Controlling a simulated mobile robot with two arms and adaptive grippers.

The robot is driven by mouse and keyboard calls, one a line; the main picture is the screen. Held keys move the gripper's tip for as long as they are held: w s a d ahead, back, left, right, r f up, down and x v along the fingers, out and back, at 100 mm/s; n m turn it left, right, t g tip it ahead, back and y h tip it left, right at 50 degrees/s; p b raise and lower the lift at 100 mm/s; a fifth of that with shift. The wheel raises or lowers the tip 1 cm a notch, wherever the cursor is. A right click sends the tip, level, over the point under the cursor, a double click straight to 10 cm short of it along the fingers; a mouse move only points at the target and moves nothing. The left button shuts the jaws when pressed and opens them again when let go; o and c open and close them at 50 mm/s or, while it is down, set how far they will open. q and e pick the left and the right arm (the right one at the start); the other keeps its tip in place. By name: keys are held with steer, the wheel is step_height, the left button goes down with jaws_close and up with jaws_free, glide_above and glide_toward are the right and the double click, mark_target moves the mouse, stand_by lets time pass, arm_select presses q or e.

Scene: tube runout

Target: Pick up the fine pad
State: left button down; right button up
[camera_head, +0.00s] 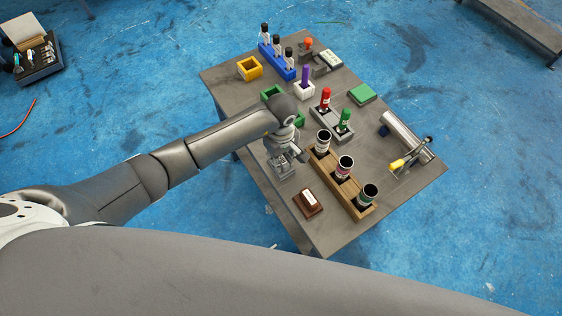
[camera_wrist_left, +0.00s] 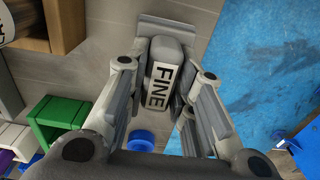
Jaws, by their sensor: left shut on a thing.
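The fine pad (camera_wrist_left: 165,77) is a grey block with a white label reading FINE. In the left wrist view it sits between the two fingers of my left gripper (camera_wrist_left: 163,90), which are shut on its sides. In the head view my left gripper (camera_head: 284,166) points down over the table's near left side. The pad is mostly hidden by the fingers there. I cannot tell whether the pad still touches the surface below. My right gripper is not in view.
The grey table (camera_head: 385,165) is crowded. A wooden rack (camera_head: 359,207) with three dark cups stands right of the gripper. A brown labelled block (camera_head: 308,203) lies nearer me. A green holder (camera_wrist_left: 55,118) and a blue round thing (camera_wrist_left: 141,140) are close by.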

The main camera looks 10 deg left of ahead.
mark_target(281, 158)
arm_select(q)
steer(key=shift+r, duration=0.1)
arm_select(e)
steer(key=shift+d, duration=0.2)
arm_select(q)
steer(key=shift+w+r, duration=0.1)
steer(key=shift+r, duration=0.35)
steer(key=shift+s+r+b, duration=0.2)
steer(key=shift+r+b, duration=0.35)
steer(key=shift+r, duration=0.65)
steer(key=s+r+b, duration=0.2)
steer(key=s+r, duration=0.7)
steer(key=s, duration=0.4)
steer(key=shift+s+r, duration=0.25)
steer(key=shift+s, duration=0.15)
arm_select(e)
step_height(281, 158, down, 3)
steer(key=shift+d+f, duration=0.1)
